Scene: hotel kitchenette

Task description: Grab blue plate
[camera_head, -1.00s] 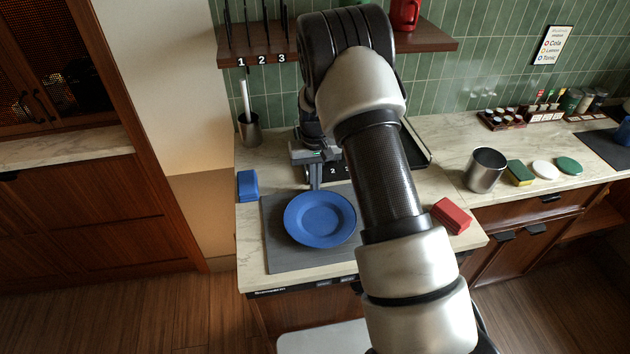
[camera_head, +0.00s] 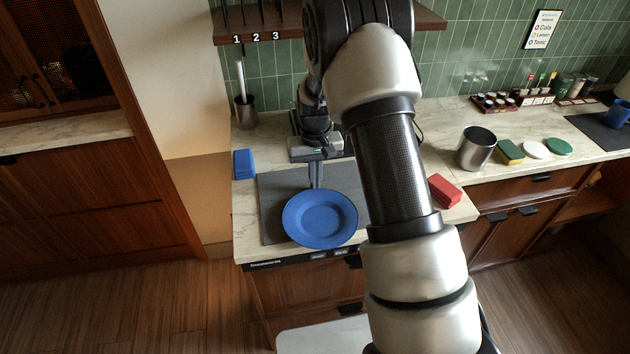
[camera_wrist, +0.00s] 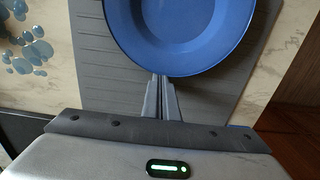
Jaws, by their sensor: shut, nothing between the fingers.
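The blue plate (camera_head: 320,222) is round, and its near rim reaches close to the counter's front edge. My gripper (camera_head: 317,187) is at the plate's far rim, with its fingers pointing down at it. In the wrist view the fingers (camera_wrist: 162,77) are together and their tips meet the rim of the blue plate (camera_wrist: 190,55). I cannot tell whether the rim is touched or just overlapped, or whether the plate is raised off the mat.
A grey mat (camera_head: 272,210) lies under the plate area. A blue block (camera_head: 244,164) stands left, a red block (camera_head: 445,190) right. A metal canister (camera_head: 476,150) and a sponge (camera_head: 510,152) are farther right. A utensil holder (camera_head: 246,113) stands at the back left.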

